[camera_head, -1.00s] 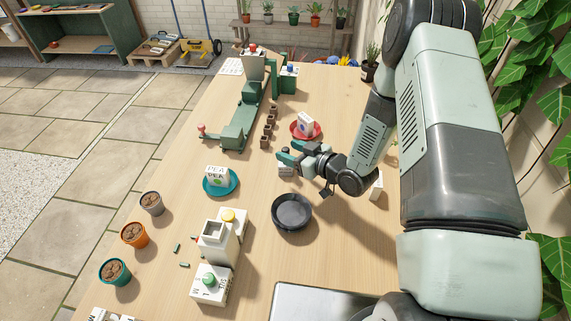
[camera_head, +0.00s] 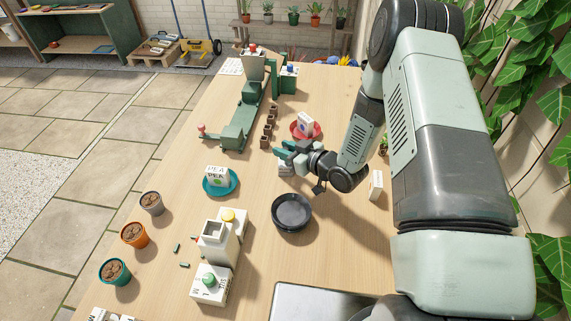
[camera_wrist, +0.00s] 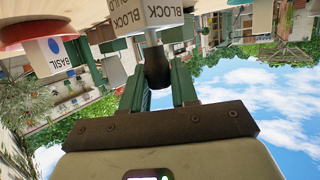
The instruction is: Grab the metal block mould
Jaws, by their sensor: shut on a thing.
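The metal block mould (camera_head: 286,170) is a small light grey block on the table, partly hidden under my gripper in the head view. In the wrist view its labelled body (camera_wrist: 163,14) shows at the top, upside down, with the word BLOCK on it. A dark rounded handle (camera_wrist: 157,68) on a grey stem joins it. My gripper (camera_head: 284,155) has green fingers, which stand on either side of this handle in the wrist view (camera_wrist: 158,82). The gripper is shut on the handle. I cannot tell any gap between mould and table.
A basil packet on a red saucer (camera_head: 318,133) stands just behind my gripper. A dark round dish (camera_head: 292,212) lies in front. A pea packet on a teal saucer (camera_head: 233,188) is to the left. A green press (camera_head: 238,130) and several brown blocks (camera_head: 266,139) stand back left.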

